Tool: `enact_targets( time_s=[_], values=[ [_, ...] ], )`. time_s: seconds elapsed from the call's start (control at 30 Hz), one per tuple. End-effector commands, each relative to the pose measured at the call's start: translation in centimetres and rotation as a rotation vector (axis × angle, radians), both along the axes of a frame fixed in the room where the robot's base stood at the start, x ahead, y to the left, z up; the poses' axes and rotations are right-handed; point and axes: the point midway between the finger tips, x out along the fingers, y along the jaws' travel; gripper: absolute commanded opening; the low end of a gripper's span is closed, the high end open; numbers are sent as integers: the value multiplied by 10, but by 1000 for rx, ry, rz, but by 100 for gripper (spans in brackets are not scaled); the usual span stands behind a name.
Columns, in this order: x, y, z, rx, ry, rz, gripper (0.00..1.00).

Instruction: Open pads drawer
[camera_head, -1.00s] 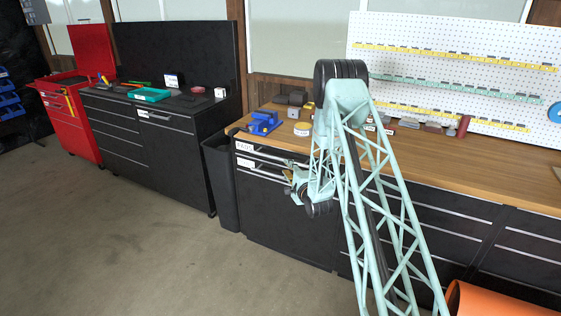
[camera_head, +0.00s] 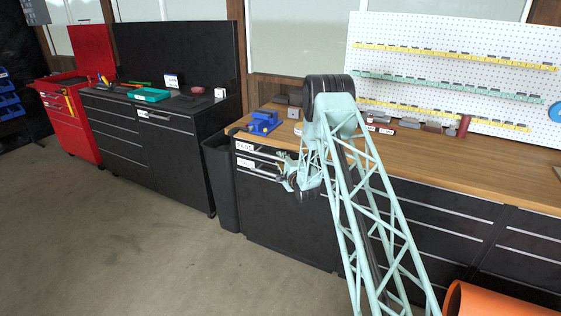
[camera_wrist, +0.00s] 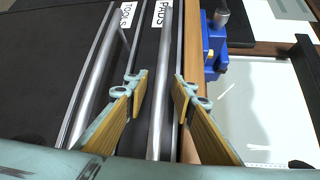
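The pads drawer (camera_head: 270,155) is the top drawer of the black cabinet under the wooden worktop, and it looks shut. My gripper (camera_wrist: 159,84) is open, with one yellow-padded finger on each side of this bar. The bar runs between the fingertips; I cannot tell whether either finger touches it. In the head view my gripper (camera_head: 288,176) is in front of the upper drawers, partly hidden by my wrist.
The tools drawer label (camera_wrist: 130,12) and another handle bar (camera_wrist: 90,75) lie just left of my gripper in the wrist view. The worktop edge (camera_wrist: 190,60) and a blue vise (camera_wrist: 214,40) are close on the right. A black bin (camera_head: 221,185) stands left of the cabinet.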

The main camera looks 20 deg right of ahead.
Motion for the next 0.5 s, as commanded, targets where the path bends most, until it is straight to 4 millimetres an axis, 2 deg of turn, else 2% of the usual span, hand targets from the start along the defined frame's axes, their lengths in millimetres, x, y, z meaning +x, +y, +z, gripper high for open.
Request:
enact_targets(
  time_s=[0.4, 0.5],
  values=[
    [3, 0, -1, 0, 1, 0, 23],
    [3, -1, 0, 0, 0, 0, 14]
  ],
)
